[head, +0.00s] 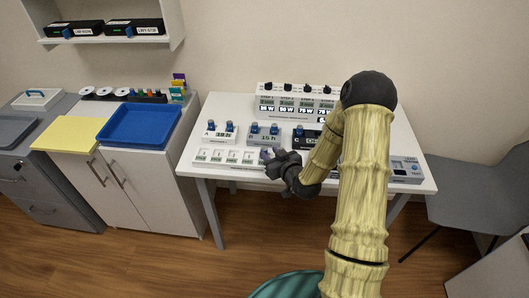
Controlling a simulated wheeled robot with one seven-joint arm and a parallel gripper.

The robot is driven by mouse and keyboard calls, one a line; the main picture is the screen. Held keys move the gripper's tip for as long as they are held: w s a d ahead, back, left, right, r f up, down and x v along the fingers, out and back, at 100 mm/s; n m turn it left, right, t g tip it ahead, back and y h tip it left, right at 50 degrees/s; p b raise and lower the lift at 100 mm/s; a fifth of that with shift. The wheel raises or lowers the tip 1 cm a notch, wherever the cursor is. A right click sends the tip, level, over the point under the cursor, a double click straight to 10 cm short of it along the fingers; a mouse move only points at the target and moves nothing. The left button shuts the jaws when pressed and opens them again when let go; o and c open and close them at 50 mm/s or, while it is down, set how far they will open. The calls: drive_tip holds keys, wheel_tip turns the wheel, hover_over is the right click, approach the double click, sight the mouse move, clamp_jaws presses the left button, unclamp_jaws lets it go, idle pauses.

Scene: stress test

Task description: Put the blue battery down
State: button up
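My gripper (270,158) is over the front of the white table, just right of a low white tray with several marked slots (228,157). Its fingers are small and dark here. A small bluish-grey shape shows at the fingertips; I cannot tell whether it is a held blue battery or part of the gripper. Blue cylinder-like pieces stand in pairs on the unit marked A (222,137) and on the grey unit B (263,140). Blue also shows on the dark unit C (303,142), which my arm partly hides.
A white multi-channel station (290,104) with black knobs stands at the back of the table (220,103). Another device (405,170) is at the right, behind my arm. A blue tray (140,124) and yellow sheets (70,136) lie on the left cabinets. A grey chair (475,190) stands right.

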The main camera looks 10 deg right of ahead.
sight(266, 150)
drive_tip(key=shift+w, duration=0.1)
drive_tip(key=shift+f+p+x, duration=0.15)
drive_tip(key=shift+p+x, duration=0.2)
drive_tip(key=shift+x, duration=1)
drive_tip(key=shift+f+p+x, duration=0.1)
drive_tip(key=shift+p+x, duration=0.2)
drive_tip(key=shift+x, duration=1)
clamp_jaws()
wheel_tip(266, 150, up, 10)
drive_tip(key=shift+b, duration=0.4)
